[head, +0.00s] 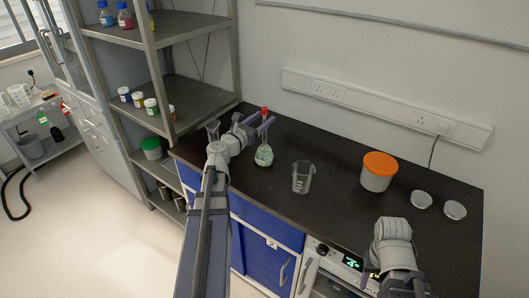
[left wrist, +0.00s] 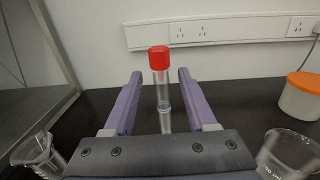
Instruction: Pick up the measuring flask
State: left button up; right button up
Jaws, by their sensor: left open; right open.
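The measuring flask (head: 264,155) stands upright on the dark bench top, with a round glass body, a thin neck and a red stopper. In the left wrist view its clear neck and red stopper (left wrist: 159,59) rise in the middle; its body is hidden. My left gripper (head: 262,123) is open at the height of the flask's neck. In the left wrist view the purple fingers of my left gripper (left wrist: 160,78) stand on either side of the neck, with a gap on both sides. My right arm is at the lower right, its gripper not visible.
A glass beaker (head: 303,178) stands right of the flask, and another glass vessel (head: 212,130) stands to its left by the shelf rack (head: 192,103). An orange-lidded tub (head: 377,173) and two pale round dishes (head: 421,199) are further right. A wall socket rail (head: 385,108) runs behind.

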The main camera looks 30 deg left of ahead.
pick_arm(q)
jog(key=w, duration=0.4)
jog(key=shift+w+d+r, duration=0.15)
jog(key=shift+w+r, duration=0.05)
grip_shut()
dwell(1.2)
